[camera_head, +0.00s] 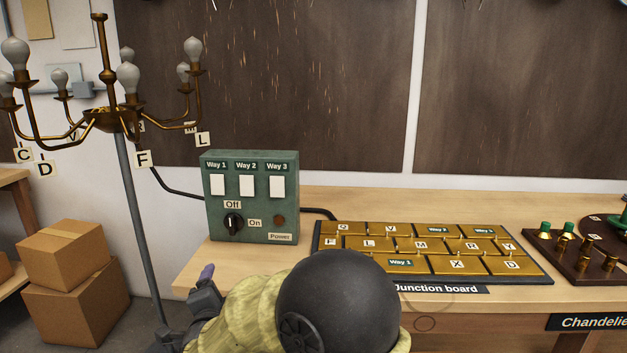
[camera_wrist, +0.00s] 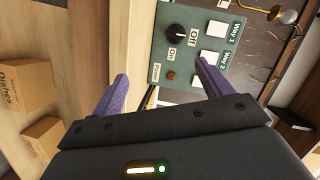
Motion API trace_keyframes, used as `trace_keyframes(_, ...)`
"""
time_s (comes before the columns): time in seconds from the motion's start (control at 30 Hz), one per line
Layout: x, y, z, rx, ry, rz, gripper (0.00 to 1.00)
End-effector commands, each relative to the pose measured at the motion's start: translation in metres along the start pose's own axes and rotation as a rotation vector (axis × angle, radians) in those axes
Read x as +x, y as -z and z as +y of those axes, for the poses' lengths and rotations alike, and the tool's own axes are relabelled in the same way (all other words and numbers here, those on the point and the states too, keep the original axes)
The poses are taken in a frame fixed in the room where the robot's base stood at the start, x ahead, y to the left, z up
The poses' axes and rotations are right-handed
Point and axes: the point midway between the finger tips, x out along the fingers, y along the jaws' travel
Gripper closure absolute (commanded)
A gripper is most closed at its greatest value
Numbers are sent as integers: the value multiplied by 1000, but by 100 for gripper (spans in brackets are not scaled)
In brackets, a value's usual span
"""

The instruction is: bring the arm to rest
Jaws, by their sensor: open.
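My gripper (camera_wrist: 162,75) is open and empty in the wrist view, its two purple fingers apart. In the head view my gripper (camera_head: 206,275) shows at the lower middle left, low in front of the bench's front edge. My arm runs from there to the bottom of the picture and hides part of the bench. The green switch box (camera_head: 253,195) stands on the bench beyond my gripper. Its black knob (camera_head: 233,223) appears to point towards Off. The box also shows turned sideways between and beyond the fingers in the wrist view (camera_wrist: 190,72).
The junction board (camera_head: 325,268) lies right of the box, close behind my arm. A brass chandelier (camera_head: 103,115) hangs tags at the left on a grey pole (camera_head: 140,225). Cardboard boxes (camera_head: 75,300) are stacked at lower left. Terminal posts (camera_head: 565,240) stand at far right.

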Motion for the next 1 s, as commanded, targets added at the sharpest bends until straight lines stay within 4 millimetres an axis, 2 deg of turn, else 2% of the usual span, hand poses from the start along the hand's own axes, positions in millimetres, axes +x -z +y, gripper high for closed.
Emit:
trace_keyframes(0.03,4,16,7,-53,-21,-25,22)
trace_keyframes(0.17,5,49,34,-235,-99,-139,22)
trace_keyframes(0.37,-20,105,93,-510,-263,-328,22)
trace_keyframes(0.47,-44,137,128,-633,-363,-428,22)
trace_keyframes(0.6,-91,177,177,-777,-512,-580,22)
trace_keyframes(0.7,-126,200,204,-845,-603,-680,22)
trace_keyframes(1.0,-214,239,253,-944,-795,-914,22)
